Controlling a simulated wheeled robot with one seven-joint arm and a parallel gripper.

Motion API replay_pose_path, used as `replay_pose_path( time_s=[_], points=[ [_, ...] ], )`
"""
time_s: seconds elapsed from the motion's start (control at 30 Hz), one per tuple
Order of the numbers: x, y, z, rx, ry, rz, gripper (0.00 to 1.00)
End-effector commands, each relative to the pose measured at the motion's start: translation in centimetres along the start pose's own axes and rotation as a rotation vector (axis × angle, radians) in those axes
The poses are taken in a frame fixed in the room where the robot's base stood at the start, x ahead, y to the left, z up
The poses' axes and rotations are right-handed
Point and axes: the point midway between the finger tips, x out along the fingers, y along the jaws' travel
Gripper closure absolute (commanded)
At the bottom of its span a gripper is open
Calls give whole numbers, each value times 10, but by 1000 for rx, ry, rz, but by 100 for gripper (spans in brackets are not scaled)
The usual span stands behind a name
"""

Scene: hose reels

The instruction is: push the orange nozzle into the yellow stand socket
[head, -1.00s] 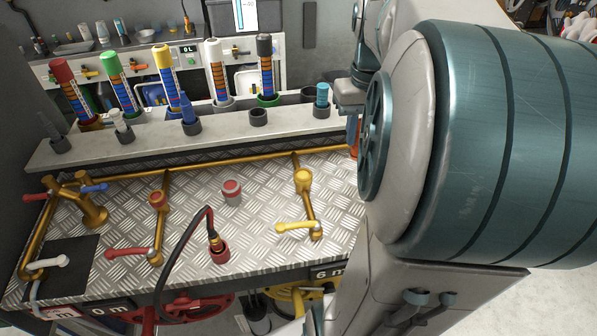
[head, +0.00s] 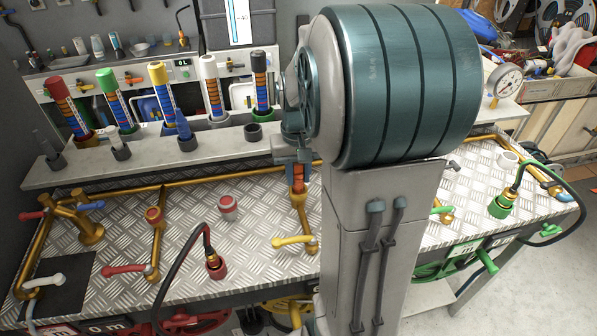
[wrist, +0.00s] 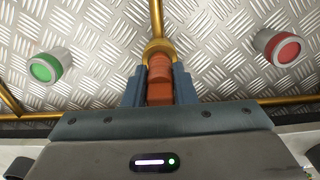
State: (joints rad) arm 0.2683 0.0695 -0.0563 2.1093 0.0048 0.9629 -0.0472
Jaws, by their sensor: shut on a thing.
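My gripper (wrist: 159,88) is shut on the orange nozzle (wrist: 159,68), with a blue-grey finger on each side in the wrist view. In the head view my gripper (head: 297,165) is over the yellow stand, with the nozzle (head: 298,182) pointing down between its fingers. The yellow stand socket (wrist: 158,46) is a gold ring at the nozzle's far end; the two appear to meet. It also shows in the head view (head: 299,200), right below the nozzle. I cannot tell how deep the nozzle sits, as the fingers and nozzle hide the inside.
A red-capped stub (head: 228,207) and a red stand (head: 154,215) are left of the yellow stand. A yellow-handled valve (head: 292,241) is in front. A hose stands in a red socket (head: 215,266). A shelf of coloured tubes (head: 115,160) is behind; a green hose fitting (head: 502,205) is right.

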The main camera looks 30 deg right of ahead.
Motion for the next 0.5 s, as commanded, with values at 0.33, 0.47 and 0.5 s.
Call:
replay_pose_path(
  time_s=[0.33,0.47,0.5],
  points=[
    [4,0,0,0,0,0,98],
    [4,0,0,0,0,0,54],
    [4,0,0,0,0,0,54]
  ],
)
